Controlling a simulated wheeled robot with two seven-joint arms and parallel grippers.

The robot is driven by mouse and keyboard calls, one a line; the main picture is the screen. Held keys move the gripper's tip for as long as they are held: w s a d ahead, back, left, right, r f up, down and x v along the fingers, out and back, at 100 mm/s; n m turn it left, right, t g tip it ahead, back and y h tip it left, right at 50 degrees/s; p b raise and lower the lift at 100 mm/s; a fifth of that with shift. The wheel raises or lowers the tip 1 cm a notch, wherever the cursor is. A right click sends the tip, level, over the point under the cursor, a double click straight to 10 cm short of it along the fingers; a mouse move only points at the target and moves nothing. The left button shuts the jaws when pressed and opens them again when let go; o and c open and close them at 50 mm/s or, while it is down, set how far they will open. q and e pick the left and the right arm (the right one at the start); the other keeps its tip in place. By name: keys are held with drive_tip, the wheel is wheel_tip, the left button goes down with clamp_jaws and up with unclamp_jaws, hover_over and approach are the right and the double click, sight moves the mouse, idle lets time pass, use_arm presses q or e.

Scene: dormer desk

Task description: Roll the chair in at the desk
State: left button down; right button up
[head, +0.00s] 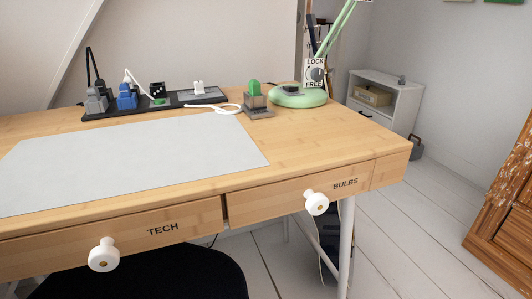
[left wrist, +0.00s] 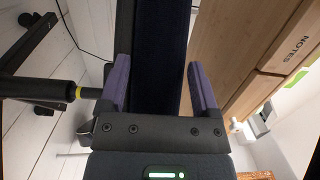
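The chair's black seat (head: 150,275) shows at the bottom left of the head view, partly under the desk's front edge. In the left wrist view a long dark padded part of the chair (left wrist: 160,60) runs between the fingers of my left gripper (left wrist: 158,80). The purple fingers are spread wide, one on each side of it; I cannot tell whether they touch it. The chair's column (left wrist: 45,87) and wheeled base (left wrist: 28,60) show at the left there. The wooden desk (head: 350,135) fills much of the head view. My right gripper is in neither view.
A wooden cabinet (head: 503,215) is at the right; white floorboards between are clear.

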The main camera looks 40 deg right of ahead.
use_arm(q)
drive_tip(key=shift+c, duration=0.6)
unclamp_jaws()
drive_tip(key=shift+s+d+f, duration=0.1)
drive_tip(key=shift+d+f, duration=0.05)
drive_tip(key=shift+f, duration=0.2)
drive_tip(key=shift+o, duration=0.6)
drive_tip(key=shift+d, duration=0.1)
drive_tip(key=shift+r, duration=0.2)
